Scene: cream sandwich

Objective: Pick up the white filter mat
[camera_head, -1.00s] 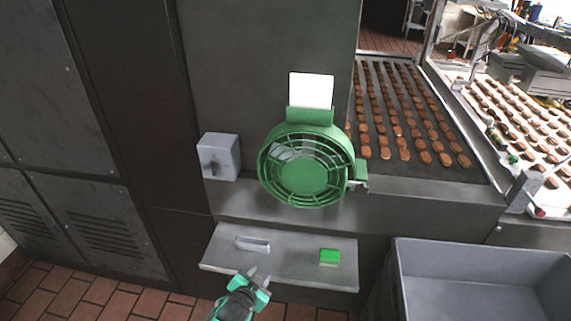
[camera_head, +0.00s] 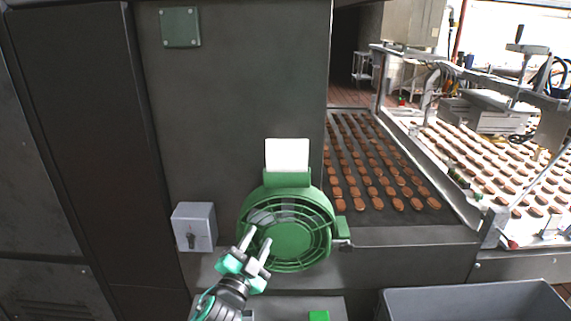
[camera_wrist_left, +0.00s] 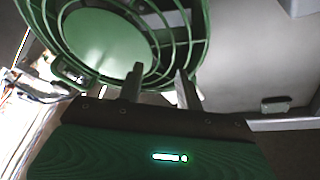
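A white rectangular sheet, which looks like the filter mat (camera_head: 287,154), stands upright in the green bracket on top of a round green fan housing (camera_head: 287,179). Its lower edge is hidden by the bracket. My left gripper (camera_head: 255,243) is in front of the lower left of the fan grille, below the white sheet, with its two fingers apart and nothing between them. My right gripper is not in view.
A grey switch box (camera_head: 194,228) is left of the fan. A conveyor with rows of brown biscuits (camera_head: 375,215) runs behind right. A grey bin (camera_head: 480,305) stands at lower right. Room above the fan is clear.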

